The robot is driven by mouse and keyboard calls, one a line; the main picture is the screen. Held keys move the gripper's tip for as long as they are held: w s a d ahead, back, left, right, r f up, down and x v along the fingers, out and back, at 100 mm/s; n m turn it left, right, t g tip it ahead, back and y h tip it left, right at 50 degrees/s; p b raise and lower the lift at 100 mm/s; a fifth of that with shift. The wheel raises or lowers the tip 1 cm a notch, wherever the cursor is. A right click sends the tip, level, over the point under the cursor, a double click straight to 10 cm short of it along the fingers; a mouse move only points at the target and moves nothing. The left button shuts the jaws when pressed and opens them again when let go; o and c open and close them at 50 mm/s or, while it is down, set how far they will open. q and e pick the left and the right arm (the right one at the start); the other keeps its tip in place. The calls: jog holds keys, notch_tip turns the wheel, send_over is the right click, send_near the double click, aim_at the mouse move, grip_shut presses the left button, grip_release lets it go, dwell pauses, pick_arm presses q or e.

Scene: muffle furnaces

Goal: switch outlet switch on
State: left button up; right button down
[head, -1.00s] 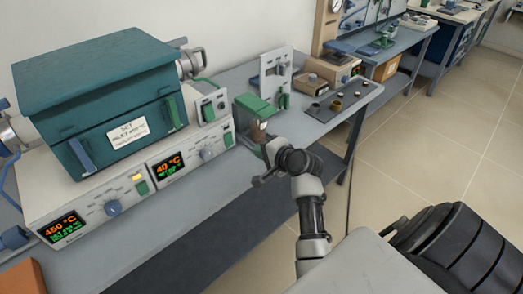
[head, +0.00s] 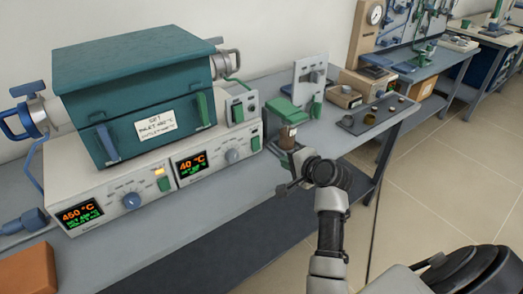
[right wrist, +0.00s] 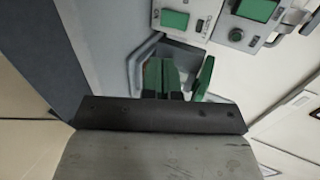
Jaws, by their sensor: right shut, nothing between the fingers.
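The white control base (head: 215,172) under the teal furnace has two lit displays, reading 450 °C and 40 °C. A green switch (head: 165,184) sits between the displays, below a lit amber lamp. Another green switch (head: 255,143) is at the base's right end. I cannot tell which one is the outlet switch or its position. In the right wrist view, green rocker switches (right wrist: 175,20) and (right wrist: 257,10) show at the top. My left gripper is out of view.
The teal furnace (head: 130,95) stands on the base. A dark tray (head: 378,115) with small cups lies farther right. The bench front (head: 150,240) is largely clear.

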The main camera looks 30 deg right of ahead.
aim_at(257, 148)
jog(key=x, duration=0.4)
jog(key=b+x, duration=0.1)
jog(key=x, duration=0.7)
jog(key=shift+w+r, duration=0.15)
jog(key=shift+r, duration=0.2)
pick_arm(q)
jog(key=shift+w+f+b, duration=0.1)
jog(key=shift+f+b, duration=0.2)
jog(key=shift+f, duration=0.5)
pick_arm(e)
jog(key=shift+w+f, duration=0.1)
jog(key=shift+w, duration=0.65)
jog(key=shift+f, duration=0.15)
jog(key=shift+w+f+t+b, duration=0.15)
jog(key=shift+t+b, duration=0.15)
jog(key=shift+b, duration=0.3)
jog(key=shift+r, duration=0.3)
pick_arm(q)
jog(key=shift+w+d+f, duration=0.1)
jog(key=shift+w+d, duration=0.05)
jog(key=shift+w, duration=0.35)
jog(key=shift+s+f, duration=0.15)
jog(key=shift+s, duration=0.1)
